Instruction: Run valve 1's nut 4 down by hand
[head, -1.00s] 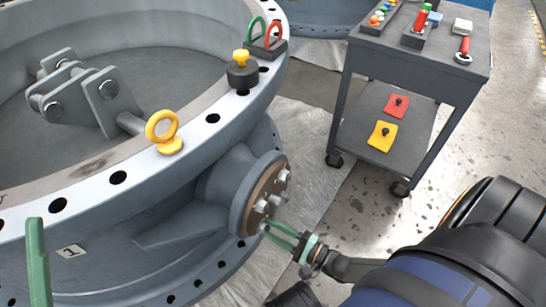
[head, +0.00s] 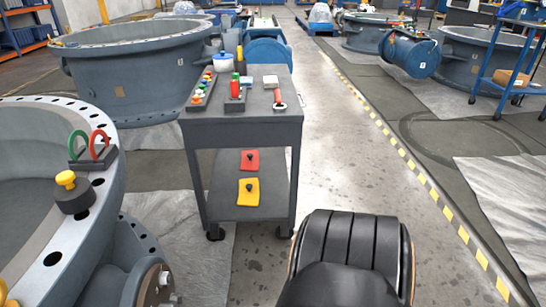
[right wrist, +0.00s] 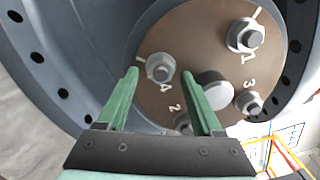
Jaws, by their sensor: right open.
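Valve 1 (head: 112,185) is the large grey ring body at the left of the head view; its side flange with the studs (head: 152,285) is cut by the bottom edge. In the right wrist view the brown flange plate (right wrist: 210,40) carries numbered nuts. Nut 4 (right wrist: 160,68) sits on its stud at the left. My right gripper (right wrist: 164,72) is open, its green fingertips appearing either side of nut 4. I cannot tell whether they touch it. My left gripper is out of view.
Nut 1 (right wrist: 245,36), nut 3 (right wrist: 249,102) and partly hidden nut 2 (right wrist: 182,121) surround a central round shaft (right wrist: 213,91). A grey cart (head: 242,130) with tools stands right of the valve.

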